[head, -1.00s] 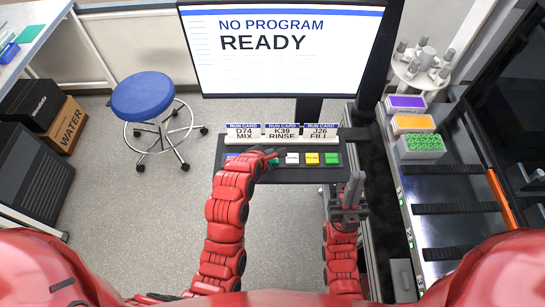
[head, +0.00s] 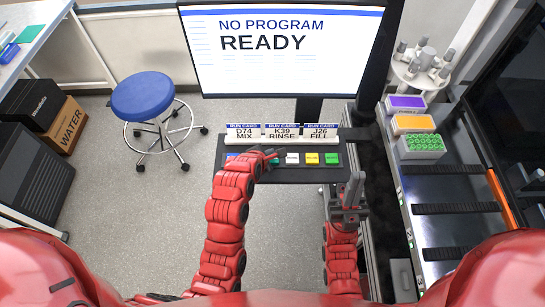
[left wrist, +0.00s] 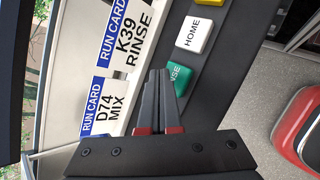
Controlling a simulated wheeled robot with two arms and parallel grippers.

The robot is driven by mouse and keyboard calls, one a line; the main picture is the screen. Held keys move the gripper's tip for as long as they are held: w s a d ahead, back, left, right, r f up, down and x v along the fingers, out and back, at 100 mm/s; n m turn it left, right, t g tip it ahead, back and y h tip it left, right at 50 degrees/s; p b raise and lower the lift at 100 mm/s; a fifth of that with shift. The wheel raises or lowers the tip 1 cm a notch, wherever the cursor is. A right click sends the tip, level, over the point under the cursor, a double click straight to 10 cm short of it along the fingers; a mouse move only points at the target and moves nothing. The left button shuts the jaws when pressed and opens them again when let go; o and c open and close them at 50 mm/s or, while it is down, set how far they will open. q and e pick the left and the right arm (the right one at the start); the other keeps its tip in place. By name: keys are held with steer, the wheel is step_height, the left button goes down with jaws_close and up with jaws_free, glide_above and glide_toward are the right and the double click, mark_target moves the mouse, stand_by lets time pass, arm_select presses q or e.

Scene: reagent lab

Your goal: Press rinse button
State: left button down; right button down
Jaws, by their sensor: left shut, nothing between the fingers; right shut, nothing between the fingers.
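The teal rinse button (left wrist: 179,77) shows in the left wrist view, with its label partly covered by my left fingers. In the head view its teal edge (head: 274,161) shows beside my left gripper (head: 270,154). My left gripper (left wrist: 163,72) is shut and empty, with its tips at the button's edge. I cannot tell whether they touch it. My right gripper (head: 353,187) is shut and empty, in front of the right end of the button panel (head: 300,174).
A white HOME button (left wrist: 194,34), a yellow button (head: 312,158) and a green button (head: 332,158) sit along the panel. Run cards D74, K39 (head: 281,132) and J26 stand behind. The screen (head: 285,60) reads "NO PROGRAM READY". A rack bench (head: 450,230) is at right.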

arm_select(q)
steer(key=shift+f, duration=0.1)
stand_by(0.3)
steer(key=shift+f, duration=0.3)
steer(key=shift+f+b, duration=0.45)
steer(key=shift+f, duration=0.05)
stand_by(0.9)
steer(key=shift+r, duration=0.15)
steer(key=shift+r+p, duration=0.5)
steer(key=shift+r, duration=0.25)
steer(key=shift+r+p, duration=1.4)
steer(key=shift+r, duration=1.15)
